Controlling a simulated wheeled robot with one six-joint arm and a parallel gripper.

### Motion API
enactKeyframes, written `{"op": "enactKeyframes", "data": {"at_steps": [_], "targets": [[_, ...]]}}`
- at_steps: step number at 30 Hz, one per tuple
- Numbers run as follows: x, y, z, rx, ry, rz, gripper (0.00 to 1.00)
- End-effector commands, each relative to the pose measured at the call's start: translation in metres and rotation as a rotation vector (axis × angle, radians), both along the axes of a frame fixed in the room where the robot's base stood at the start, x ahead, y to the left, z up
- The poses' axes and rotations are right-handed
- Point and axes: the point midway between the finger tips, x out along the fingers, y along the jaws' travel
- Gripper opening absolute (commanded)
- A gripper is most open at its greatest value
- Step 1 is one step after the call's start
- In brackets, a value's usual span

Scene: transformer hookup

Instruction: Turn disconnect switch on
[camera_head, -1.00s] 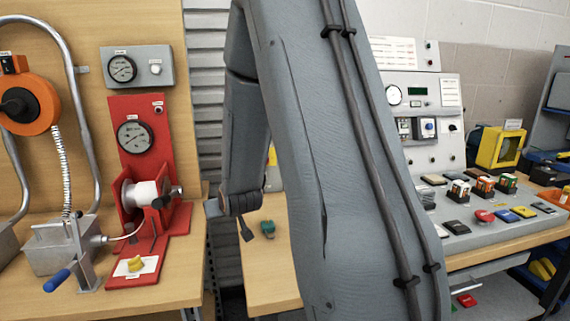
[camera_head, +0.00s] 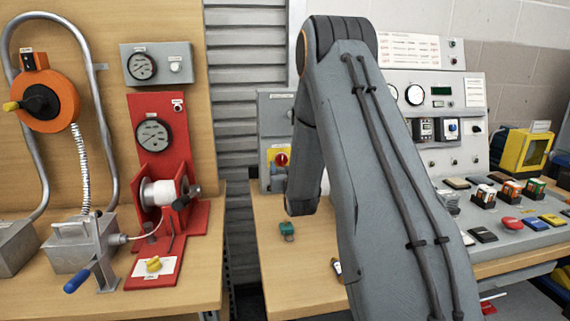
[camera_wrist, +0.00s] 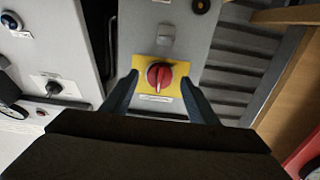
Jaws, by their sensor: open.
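The disconnect switch is a red rotary knob (camera_head: 282,159) on a yellow plate, on a grey box (camera_head: 274,108) behind the middle table. In the wrist view the red knob (camera_wrist: 159,76) sits on its yellow plate (camera_wrist: 181,68), with a pale mark along its handle. My gripper (camera_wrist: 160,88) is open in the wrist view, with one finger on each side of the knob in the picture. I cannot tell how much gap is left in depth.
A green object (camera_head: 287,229) lies on the middle table (camera_head: 270,262). A red stand with a gauge (camera_head: 151,135) is at left. A control console (camera_head: 515,232) with several buttons is at right. A grey panel (camera_wrist: 62,45) adjoins the switch box in the wrist view.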

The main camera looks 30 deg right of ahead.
Motion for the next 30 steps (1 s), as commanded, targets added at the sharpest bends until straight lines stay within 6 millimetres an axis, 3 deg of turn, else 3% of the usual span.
{"op": "enactKeyframes", "data": {"at_steps": [6, 15, 22, 23, 30], "targets": [[0.018, -0.005, 0.0, 0.0, 0.0, 0.0, 0.54], [0.02, -0.006, 0.0, 0.0, 0.001, 0.0, 0.54], [0.02, -0.006, 0.0, 0.0, 0.001, 0.0, 0.15], [0.02, -0.014, 0.0, 0.0, 0.001, -0.003, 0.14], [0.02, -0.008, 0.0, 0.023, -0.006, -0.003, 0.14]]}}
